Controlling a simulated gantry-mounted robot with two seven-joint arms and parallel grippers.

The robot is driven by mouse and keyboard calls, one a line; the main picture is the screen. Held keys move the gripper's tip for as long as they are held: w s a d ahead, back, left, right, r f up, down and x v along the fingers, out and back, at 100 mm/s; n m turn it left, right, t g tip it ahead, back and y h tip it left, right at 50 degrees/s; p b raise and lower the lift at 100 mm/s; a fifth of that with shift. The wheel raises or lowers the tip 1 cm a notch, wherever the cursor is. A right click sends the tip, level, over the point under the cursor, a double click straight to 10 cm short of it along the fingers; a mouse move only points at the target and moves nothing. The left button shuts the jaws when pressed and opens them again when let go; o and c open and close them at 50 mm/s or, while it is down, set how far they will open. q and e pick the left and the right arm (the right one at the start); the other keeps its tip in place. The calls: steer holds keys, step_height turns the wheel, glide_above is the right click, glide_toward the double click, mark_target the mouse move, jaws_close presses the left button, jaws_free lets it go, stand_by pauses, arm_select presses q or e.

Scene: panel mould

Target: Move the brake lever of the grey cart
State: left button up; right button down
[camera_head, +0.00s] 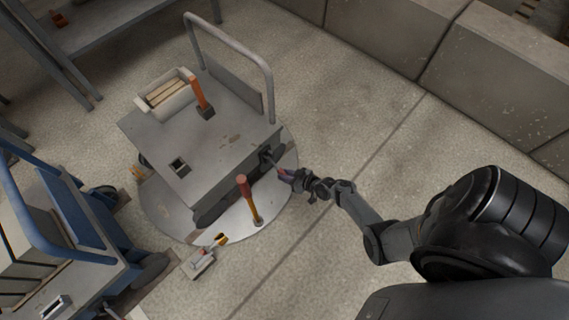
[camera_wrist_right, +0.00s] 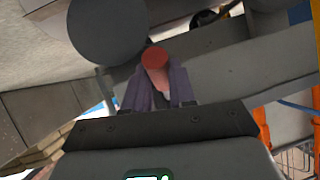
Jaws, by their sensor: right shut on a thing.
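The grey cart (camera_head: 225,155) has a flat deck and a tubular push handle (camera_head: 235,48) at its far end. Its brake lever shows at the cart's near right side, with a red end (camera_head: 282,172) at my right gripper (camera_head: 288,176). In the right wrist view the round red end of the lever (camera_wrist_right: 155,58) sits between the two fingers of my right gripper (camera_wrist_right: 158,85), which are shut on it. The rest of the lever is mostly hidden by the gripper. My left gripper is not in view.
The cart stands on a round metal plate (camera_head: 240,225). A small control box (camera_head: 200,263) lies in front. A blue cart (camera_head: 75,220) is left; concrete blocks (camera_head: 390,30) line the back right.

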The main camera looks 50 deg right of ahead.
steer(key=shift+f, duration=0.15)
steer(key=c, duration=1.1)
jaws_free()
steer(key=shift+o, duration=0.9)
steer(key=shift+s+r+p, duration=0.25)
steer(key=shift+r+p, duration=0.1)
steer(key=a+p+v, duration=0.1)
steer(key=p+v, duration=0.4)
steer(key=v, duration=0.5)
steer(key=shift+d+p, duration=0.4)
steer(key=shift+d, duration=0.1)
steer(key=shift+s+f, duration=0.1)
